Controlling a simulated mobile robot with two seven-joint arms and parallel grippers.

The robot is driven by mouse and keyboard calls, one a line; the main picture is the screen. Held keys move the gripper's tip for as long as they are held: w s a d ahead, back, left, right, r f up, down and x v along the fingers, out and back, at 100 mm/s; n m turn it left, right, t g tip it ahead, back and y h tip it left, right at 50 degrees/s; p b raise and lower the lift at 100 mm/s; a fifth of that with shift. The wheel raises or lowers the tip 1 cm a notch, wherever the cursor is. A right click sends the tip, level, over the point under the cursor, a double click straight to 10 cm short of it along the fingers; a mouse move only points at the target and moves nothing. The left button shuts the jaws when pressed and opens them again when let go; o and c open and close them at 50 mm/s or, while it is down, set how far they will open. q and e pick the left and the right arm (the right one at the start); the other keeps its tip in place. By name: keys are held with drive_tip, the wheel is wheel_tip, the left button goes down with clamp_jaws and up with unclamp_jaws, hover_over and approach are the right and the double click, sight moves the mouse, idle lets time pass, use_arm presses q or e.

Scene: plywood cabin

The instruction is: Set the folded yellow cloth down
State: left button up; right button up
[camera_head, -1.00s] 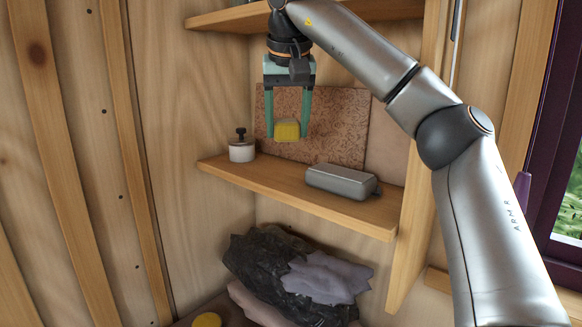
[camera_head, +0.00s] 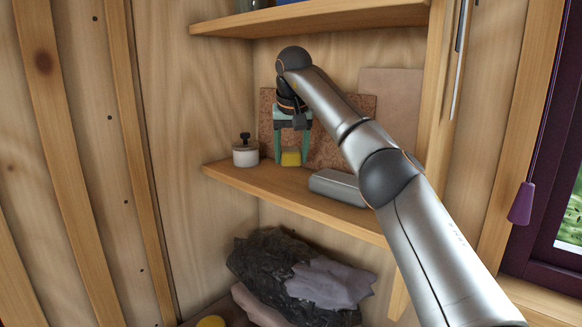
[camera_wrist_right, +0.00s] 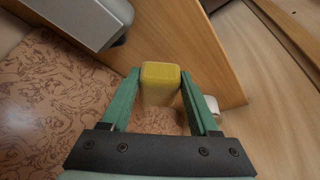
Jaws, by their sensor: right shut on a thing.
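The folded yellow cloth (camera_head: 291,157) is a small yellow block between the fingers of my right gripper (camera_head: 291,160). It is at the middle shelf (camera_head: 300,194), between the white jar and the grey case. In the right wrist view the cloth (camera_wrist_right: 160,83) sits between both green fingertips, and the gripper (camera_wrist_right: 160,88) is shut on it. I cannot tell whether the cloth touches the shelf board. My left gripper is not in view.
A white jar with a black knob (camera_head: 246,153) stands left of the cloth. A grey case (camera_head: 338,188) lies to the right, partly behind my arm. A patterned brown board (camera_head: 345,113) leans behind. Dark and grey cloths (camera_head: 325,280) lie below the shelf.

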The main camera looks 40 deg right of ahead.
sight(291, 166)
drive_tip(key=x, duration=0.3)
drive_tip(key=shift+f, duration=0.2)
drive_tip(key=shift+a+f, duration=0.1)
drive_tip(key=shift+f, duration=0.4)
drive_tip(key=shift+f, duration=0.1)
drive_tip(key=o, duration=1.3)
drive_tip(key=v, duration=0.7)
drive_tip(key=shift+s+r, duration=0.1)
drive_tip(key=shift+r, duration=0.25)
